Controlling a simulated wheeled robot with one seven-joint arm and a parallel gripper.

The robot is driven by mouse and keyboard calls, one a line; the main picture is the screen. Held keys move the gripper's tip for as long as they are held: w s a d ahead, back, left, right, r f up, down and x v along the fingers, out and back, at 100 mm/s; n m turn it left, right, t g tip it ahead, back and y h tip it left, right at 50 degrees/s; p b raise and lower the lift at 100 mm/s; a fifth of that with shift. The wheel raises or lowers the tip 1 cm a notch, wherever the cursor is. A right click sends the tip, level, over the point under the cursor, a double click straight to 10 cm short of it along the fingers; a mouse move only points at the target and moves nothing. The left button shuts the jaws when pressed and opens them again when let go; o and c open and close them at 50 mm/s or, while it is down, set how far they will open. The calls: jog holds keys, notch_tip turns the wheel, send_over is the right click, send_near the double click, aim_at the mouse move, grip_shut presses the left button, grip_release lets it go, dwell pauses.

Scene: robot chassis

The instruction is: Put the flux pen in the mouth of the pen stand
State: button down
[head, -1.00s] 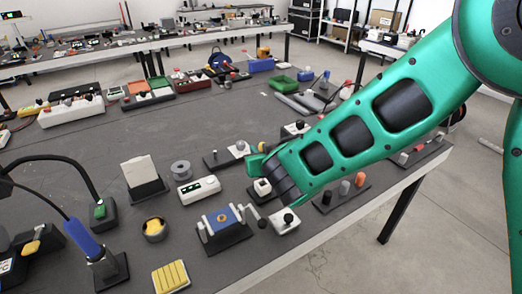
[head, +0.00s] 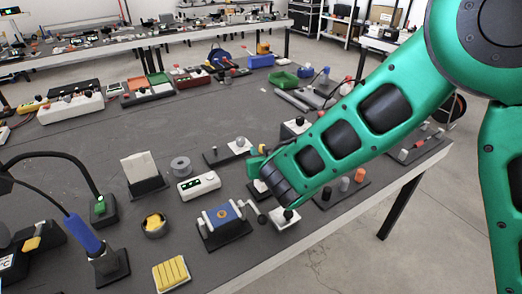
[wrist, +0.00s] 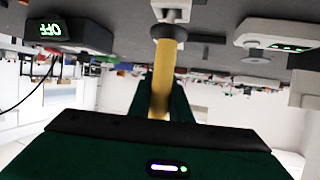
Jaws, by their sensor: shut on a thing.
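The flux pen (wrist: 163,75) is a yellow shaft between the green fingers of my gripper (wrist: 165,100) in the wrist view. My gripper (head: 259,163) is shut on it, low over the bench in the head view. The small dark-based pen stand (head: 259,188) is just below the gripper, largely covered by my arm. In the wrist view, a dark round collar and a pale piece (wrist: 172,12) meet the pen's far end. I cannot tell whether the tip is inside the mouth or only lined up with it.
Close by are a white box with a green display (head: 199,185), a blue vise-like fixture (head: 222,217), a white knob unit (head: 284,217) and a rack of coloured cylinders (head: 341,189). The bench's front edge is near on the right.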

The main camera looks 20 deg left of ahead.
jog(key=shift+f, duration=0.95)
jog(key=c, duration=1.6)
grip_release()
jog(key=shift+o, duration=0.2)
jog(key=v, duration=1)
jog(key=shift+s+d+r, duration=0.15)
jog(key=shift+s+d, duration=0.05)
jog(key=shift+d, duration=0.05)
notch_tip(320, 180, up, 10)
jog(key=shift+d, duration=0.1)
